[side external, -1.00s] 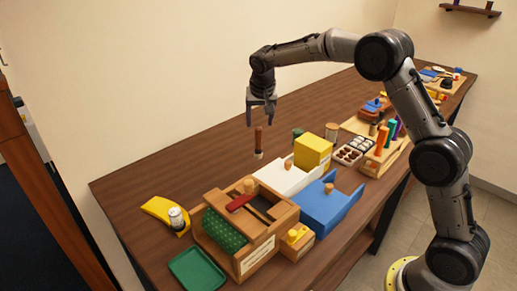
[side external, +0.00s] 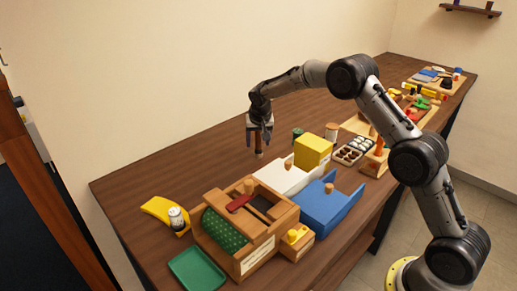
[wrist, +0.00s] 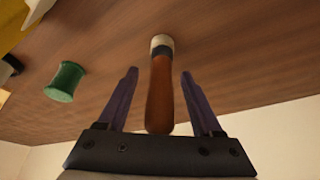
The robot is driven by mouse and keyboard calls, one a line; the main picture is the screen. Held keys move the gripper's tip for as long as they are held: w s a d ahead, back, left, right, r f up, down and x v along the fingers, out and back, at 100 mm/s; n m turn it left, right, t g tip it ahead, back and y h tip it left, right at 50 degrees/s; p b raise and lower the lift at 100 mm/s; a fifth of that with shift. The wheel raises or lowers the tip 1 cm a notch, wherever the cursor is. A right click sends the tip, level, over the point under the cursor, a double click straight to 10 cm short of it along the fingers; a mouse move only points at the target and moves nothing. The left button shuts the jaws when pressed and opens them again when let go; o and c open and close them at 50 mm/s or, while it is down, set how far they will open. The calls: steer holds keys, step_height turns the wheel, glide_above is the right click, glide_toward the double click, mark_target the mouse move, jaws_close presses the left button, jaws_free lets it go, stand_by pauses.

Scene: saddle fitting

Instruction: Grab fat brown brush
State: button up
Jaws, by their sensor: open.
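The fat brown brush (side external: 259,143) stands upright on the table, with a brown handle, a dark band and a pale lower end. It also shows in the wrist view (wrist: 160,92). My gripper (side external: 259,140) is above and around the brush's handle, pointing down. In the wrist view the two purple fingers (wrist: 157,75) are open, one on each side of the handle, with a gap visible on both sides. The handle's top end lies between the fingers near the palm.
A green spool (wrist: 65,82) stands near the brush. In the side view a white tray (side external: 283,175), a yellow block (side external: 313,150) and a blue tray (side external: 328,208) are close by. A wooden box (side external: 263,240) stands in front. The table behind and left of the brush is clear.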

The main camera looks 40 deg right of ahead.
jaws_close()
stand_by(0.3)
steer(key=shift+r, duration=0.2)
